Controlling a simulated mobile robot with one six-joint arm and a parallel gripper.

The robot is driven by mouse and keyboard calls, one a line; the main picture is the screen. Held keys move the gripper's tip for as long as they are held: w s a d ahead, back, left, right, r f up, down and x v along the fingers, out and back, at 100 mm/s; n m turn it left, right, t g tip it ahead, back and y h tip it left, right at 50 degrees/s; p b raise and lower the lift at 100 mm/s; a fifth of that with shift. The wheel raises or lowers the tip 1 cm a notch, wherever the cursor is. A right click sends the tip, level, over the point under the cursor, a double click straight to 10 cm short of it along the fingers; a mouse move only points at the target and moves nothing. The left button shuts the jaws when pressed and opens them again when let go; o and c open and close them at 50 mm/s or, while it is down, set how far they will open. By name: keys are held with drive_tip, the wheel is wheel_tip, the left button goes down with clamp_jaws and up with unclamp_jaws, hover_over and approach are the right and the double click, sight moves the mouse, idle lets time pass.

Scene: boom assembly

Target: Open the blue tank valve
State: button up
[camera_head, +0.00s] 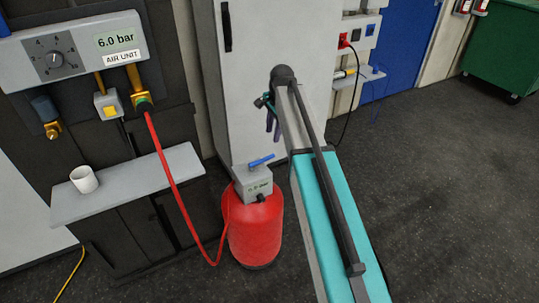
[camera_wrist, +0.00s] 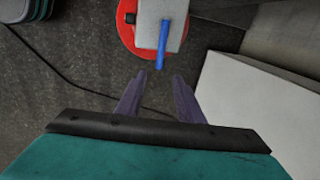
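A red tank (camera_head: 255,232) stands on the floor in front of a tall grey cabinet. On its top is a grey box with a display. The blue valve handle (camera_head: 261,161) sits on top of that box. In the wrist view the blue handle (camera_wrist: 163,44) points down the picture toward my gripper, over the grey box and red tank (camera_wrist: 125,30). My gripper (camera_wrist: 161,80) is open, with its two fingers apart and nothing visible between them. In the head view my gripper (camera_head: 269,112) is up beyond the tank, partly hidden by my arm.
A red hose (camera_head: 172,187) runs from the air unit (camera_head: 75,50) down to the tank. A grey shelf (camera_head: 130,187) with a white cup (camera_head: 84,179) is left of the tank. The grey cabinet (camera_head: 262,80) stands close behind. Floor to the right is clear.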

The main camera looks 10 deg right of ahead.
sight(269, 156)
drive_tip(key=shift+f, duration=0.1)
drive_tip(key=shift+w+a+f+p, duration=0.15)
drive_tip(key=shift+w+f+p, duration=0.25)
drive_tip(key=shift+f, duration=1.85)
drive_tip(key=shift+w+a+f+p, duration=0.2)
drive_tip(key=shift+w+f, duration=0.25)
drive_tip(key=shift+f, duration=1.75)
drive_tip(key=shift+w+a+f+p, duration=0.1)
drive_tip(key=shift+w+f+p, duration=0.3)
drive_tip(key=shift+f, duration=1.85)
drive_tip(key=shift+c, duration=0.4)
clamp_jaws()
